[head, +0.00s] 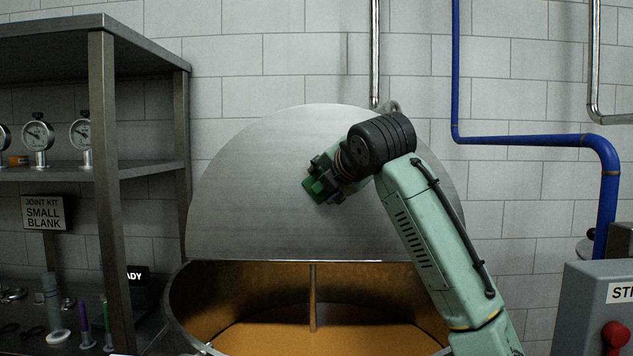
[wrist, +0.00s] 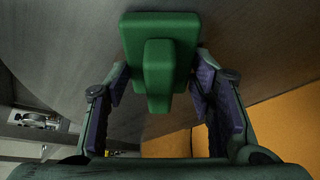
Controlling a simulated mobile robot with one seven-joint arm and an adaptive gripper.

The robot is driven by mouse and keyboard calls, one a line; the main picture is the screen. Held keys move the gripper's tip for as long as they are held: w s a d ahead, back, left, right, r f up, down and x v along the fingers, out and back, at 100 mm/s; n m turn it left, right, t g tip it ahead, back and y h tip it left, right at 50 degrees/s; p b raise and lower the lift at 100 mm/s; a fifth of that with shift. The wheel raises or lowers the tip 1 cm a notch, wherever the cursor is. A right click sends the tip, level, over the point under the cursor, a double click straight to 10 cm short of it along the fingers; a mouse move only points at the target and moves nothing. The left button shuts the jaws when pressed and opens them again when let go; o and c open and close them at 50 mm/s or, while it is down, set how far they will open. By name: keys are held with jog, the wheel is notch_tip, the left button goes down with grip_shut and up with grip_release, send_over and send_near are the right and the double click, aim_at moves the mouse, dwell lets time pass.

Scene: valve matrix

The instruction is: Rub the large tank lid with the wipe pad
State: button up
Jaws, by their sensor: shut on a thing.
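The large tank lid (head: 250,170) is a brushed grey metal half-disc, raised upright against the tiled wall above the open tank (head: 178,300). My gripper (head: 328,184) is in front of the middle of the lid. It is shut on the green wipe pad (head: 318,190), holding it by its narrow grip. In the wrist view the pad (wrist: 160,30) has a wide block at its far end, close to the grey lid surface (wrist: 75,40). I cannot tell whether the pad touches the lid, as the contact face is hidden.
The tank holds orange-brown contents (head: 290,338) below my arm. A metal shelf (head: 105,150) with gauges (head: 38,135) stands at the left. A blue pipe (head: 540,140) and a grey control box with a red button (head: 615,335) are at the right.

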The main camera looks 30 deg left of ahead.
jog(key=w+d, duration=0.4)
jog(key=d, duration=0.3)
jog(key=shift+w, duration=0.25)
dwell(0.6)
jog(key=shift+s+d+r+b, duration=0.1)
jog(key=shift+s+d+b, duration=0.1)
jog(key=shift+s+d, duration=0.5)
jog(key=shift+s+d+r+b, duration=0.15)
jog(key=shift+s+d, duration=0.1)
jog(key=shift+s, duration=0.8)
jog(key=shift+s+d+b, duration=0.2)
jog(key=shift+s+d, duration=0.3)
jog(key=shift+s, duration=0.35)
jog(key=shift+s+d+r, duration=0.1)
jog(key=shift+s+d, duration=0.3)
jog(key=shift+s, duration=0.25)
jog(key=shift+s+d+r, duration=0.1)
jog(key=shift+s+d, duration=0.3)
jog(key=shift+s, duration=0.2)
